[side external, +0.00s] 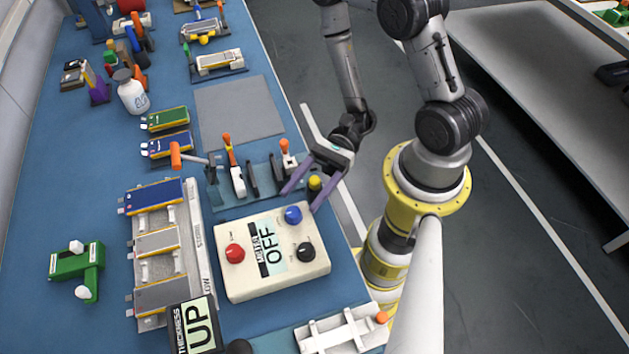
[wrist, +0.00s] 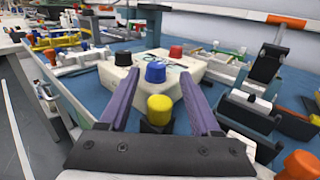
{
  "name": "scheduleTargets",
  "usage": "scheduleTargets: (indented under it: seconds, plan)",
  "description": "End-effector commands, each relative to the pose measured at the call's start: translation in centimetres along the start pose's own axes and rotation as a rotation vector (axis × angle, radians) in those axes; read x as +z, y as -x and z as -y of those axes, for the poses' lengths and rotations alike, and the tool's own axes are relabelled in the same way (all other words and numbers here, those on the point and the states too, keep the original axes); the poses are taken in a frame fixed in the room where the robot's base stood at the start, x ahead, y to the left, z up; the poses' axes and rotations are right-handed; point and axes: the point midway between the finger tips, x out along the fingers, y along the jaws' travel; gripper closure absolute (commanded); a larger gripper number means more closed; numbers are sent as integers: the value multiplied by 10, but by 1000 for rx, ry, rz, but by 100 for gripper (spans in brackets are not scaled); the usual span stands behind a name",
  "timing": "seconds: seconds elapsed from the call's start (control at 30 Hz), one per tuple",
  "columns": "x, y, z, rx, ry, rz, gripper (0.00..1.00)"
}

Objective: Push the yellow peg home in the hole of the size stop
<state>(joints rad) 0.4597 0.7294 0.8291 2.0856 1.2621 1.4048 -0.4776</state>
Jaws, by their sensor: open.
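The yellow peg (side external: 315,183) stands upright at the bench's right edge, beside a dark blue fixture plate (side external: 228,197) with toggle clamps. In the wrist view the yellow peg (wrist: 160,108) rises from a dark block (wrist: 154,128), which may be the size stop. The hole and how deep the peg sits are hidden. My gripper (side external: 301,200) is open, its two purple fingers spread. In the wrist view the gripper (wrist: 159,76) has one finger on each side of the peg, with gaps between; nothing is held.
A cream meter box (side external: 240,282) reading OFF, with red, blue and black knobs, stands close to my fingertips. A rack of cells (side external: 205,240) and a display reading UP (side external: 198,325) are to its left. A grey mat (side external: 240,108) lies empty behind the clamps.

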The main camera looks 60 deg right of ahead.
Motion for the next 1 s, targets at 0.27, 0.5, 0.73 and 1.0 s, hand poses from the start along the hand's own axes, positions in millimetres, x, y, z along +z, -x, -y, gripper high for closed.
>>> scheduleTargets:
  seconds: [0.27, 0.5, 0.73, 1.0]
  plan:
    - [0, 0, 0, -1, -1, 0, 50]
    - [0, 0, 0, -1, -1, 0, 93]
    - [0, 0, 0, -1, -1, 1, 100]
    - [2, 0, 0, -1, -1, 1, 100]
